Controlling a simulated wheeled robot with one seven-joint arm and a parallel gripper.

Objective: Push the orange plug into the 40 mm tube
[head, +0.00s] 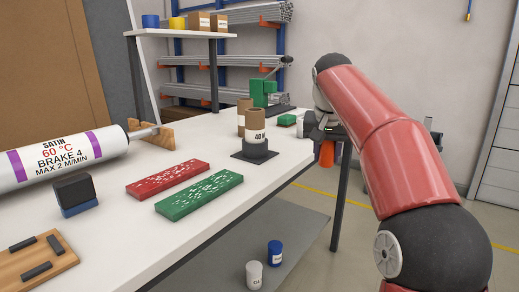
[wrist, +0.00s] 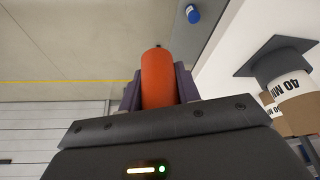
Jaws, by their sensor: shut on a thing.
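The orange plug (head: 326,155) is between the fingers of my gripper (head: 329,147), which is shut on it. It hangs beyond the right edge of the table, over the floor. In the wrist view the plug (wrist: 157,80) sits between the two dark purple fingers, its rounded end outward. The 40 mm tube (head: 256,133) is brown cardboard with a white label. It stands upright in a black base (head: 254,152) near the table's right edge, left of my gripper and apart from it. It also shows at the right of the wrist view (wrist: 293,88). Its bore is not visible.
A second cardboard tube (head: 243,113) stands just behind the first. A green fixture (head: 263,92) and a green block (head: 287,119) are farther back. Red (head: 167,179) and green (head: 199,194) panels lie in front. Two jars stand on the lower shelf (head: 225,255).

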